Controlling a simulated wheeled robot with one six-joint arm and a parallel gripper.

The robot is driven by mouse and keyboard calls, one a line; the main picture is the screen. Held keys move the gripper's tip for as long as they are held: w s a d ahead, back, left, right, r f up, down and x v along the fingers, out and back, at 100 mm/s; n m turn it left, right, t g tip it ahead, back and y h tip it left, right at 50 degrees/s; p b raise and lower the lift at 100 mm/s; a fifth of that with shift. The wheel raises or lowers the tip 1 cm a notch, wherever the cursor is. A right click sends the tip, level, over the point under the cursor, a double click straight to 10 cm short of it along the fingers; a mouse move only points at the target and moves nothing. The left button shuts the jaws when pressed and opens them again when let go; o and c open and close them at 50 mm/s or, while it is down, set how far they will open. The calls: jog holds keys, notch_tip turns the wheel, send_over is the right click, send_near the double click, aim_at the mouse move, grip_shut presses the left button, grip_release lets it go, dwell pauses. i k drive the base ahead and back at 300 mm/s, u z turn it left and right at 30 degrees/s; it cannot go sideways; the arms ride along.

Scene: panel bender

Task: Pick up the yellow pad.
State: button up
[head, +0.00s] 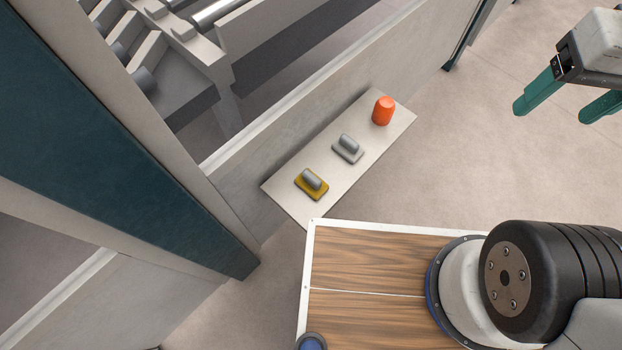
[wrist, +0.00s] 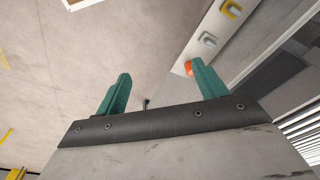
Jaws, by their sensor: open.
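The yellow pad (head: 311,184) lies on a narrow grey shelf (head: 283,187), near the shelf's lower left end, with a grey rounded handle on top. In the wrist view the yellow pad (wrist: 231,9) shows at the top right edge, partly cut off. My gripper (head: 567,105) is at the upper right of the head view, far to the right of the pad. Its two green fingers are apart with nothing between them. In the wrist view my gripper (wrist: 160,90) has its fingers spread, well away from the pad.
A grey pad (head: 348,148) and an orange-red cylinder-like object (head: 383,110) stand on the same shelf, in a row with the yellow pad. A large machine frame (head: 225,205) rises behind and left of the shelf. Open floor (head: 470,150) lies right of the shelf.

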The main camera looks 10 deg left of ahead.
aim_at(315, 187)
jog(key=z, duration=1.3)
jog(key=k, duration=0.5)
jog(key=u, duration=1.3)
